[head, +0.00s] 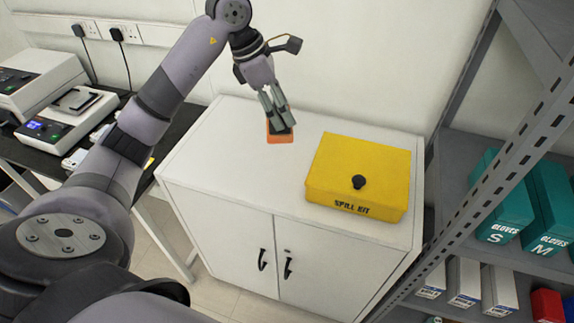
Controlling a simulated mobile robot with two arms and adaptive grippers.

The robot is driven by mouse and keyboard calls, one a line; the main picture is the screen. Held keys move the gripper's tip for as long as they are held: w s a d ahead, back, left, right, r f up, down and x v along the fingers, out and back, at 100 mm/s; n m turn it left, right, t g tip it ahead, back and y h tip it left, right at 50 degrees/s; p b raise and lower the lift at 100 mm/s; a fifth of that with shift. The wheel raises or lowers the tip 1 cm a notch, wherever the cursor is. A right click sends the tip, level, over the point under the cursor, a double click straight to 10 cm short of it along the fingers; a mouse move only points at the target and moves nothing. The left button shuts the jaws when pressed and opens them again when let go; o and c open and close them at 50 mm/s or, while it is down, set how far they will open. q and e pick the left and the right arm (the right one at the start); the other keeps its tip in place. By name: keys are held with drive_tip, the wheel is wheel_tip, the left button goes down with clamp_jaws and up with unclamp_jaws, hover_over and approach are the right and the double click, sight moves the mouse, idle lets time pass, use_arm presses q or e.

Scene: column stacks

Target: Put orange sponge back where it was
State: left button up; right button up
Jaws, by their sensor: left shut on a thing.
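The orange sponge (280,138) is at the tips of my left gripper (282,128), over the back middle part of the white cabinet top. My left gripper points down and is shut on the sponge, with its fingers hiding part of it. I cannot tell whether the sponge touches the cabinet top. My right gripper is not in view.
A yellow spill kit box (350,170) with a black knob stands on the right of the white cabinet (215,160). A grey shelf with teal glove boxes (500,215) is at the right. Lab instruments (58,118) stand on the dark bench at left. The cabinet top's left part is clear.

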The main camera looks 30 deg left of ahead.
use_arm(q)
drive_tip(key=f+p, duration=0.1)
drive_tip(key=f, duration=0.8)
drive_tip(key=s+f+p, duration=0.1)
drive_tip(key=f, duration=0.4)
drive_tip(key=shift+f+p, duration=0.3)
wheel_tip(320, 180, down, 3)
drive_tip(key=shift+f+p, duration=0.2)
drive_tip(key=shift+p, duration=0.25)
drive_tip(key=shift+w+f, duration=0.1)
drive_tip(key=shift+f, duration=0.15)
drive_tip(key=shift+f+b, duration=0.25)
drive_tip(key=shift+b, duration=0.05)
drive_tip(key=o, duration=1.2)
drive_tip(key=shift+r, duration=0.1)
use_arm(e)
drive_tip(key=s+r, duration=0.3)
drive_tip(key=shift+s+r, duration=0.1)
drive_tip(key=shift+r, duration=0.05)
